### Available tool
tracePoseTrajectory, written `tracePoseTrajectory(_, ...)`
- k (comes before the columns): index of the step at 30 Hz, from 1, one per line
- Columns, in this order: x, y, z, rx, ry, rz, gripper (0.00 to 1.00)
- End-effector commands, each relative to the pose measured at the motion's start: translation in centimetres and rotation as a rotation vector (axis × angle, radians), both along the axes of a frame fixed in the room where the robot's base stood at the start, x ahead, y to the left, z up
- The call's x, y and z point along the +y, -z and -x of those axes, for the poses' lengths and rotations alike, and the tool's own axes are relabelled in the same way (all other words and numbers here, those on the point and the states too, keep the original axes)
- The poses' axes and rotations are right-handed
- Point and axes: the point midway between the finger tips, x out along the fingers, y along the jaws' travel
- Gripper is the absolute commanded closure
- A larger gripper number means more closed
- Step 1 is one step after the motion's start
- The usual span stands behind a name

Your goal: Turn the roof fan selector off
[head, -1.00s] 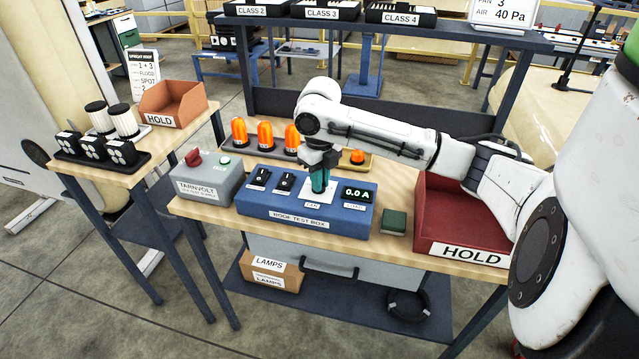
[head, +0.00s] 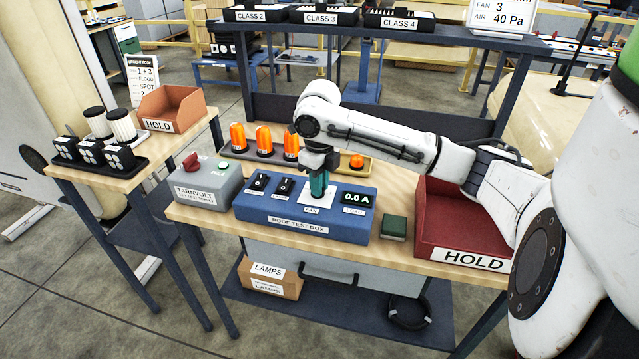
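The blue roof test box (head: 270,213) sits on the wooden workbench, with two black rocker switches (head: 272,185) at its left and a display (head: 356,198) reading 0.0 A at its right. The roof fan selector is on the white plate (head: 312,206) labelled FAN, between the switches and the display. My gripper (head: 318,194) points down over this plate, its teal fingers at the selector's place. The fingers and hand hide the selector, so its position cannot be read. Whether the fingers are closed on it cannot be told.
A grey Tarnvolt supply (head: 208,186) with a red knob and lit green button stands left of the box. Orange beacons (head: 264,141) stand behind it. A green block (head: 394,227) and a red HOLD bin (head: 450,236) are to the right. A sign (head: 507,14) reads FAN 3, AIR 40 Pa.

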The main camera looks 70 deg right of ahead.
Motion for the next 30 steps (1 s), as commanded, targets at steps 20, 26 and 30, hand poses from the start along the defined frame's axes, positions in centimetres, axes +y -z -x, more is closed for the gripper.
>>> tracePoseTrajectory(20,0.0,-2.0,0.0,-0.001,0.000,0.001,0.62)
tracePoseTrajectory(26,0.0,-5.9,-0.1,-0.001,0.000,0.002,0.62)
tracePoseTrajectory(30,0.0,-8.4,0.0,-0.001,0.001,0.001,0.62)
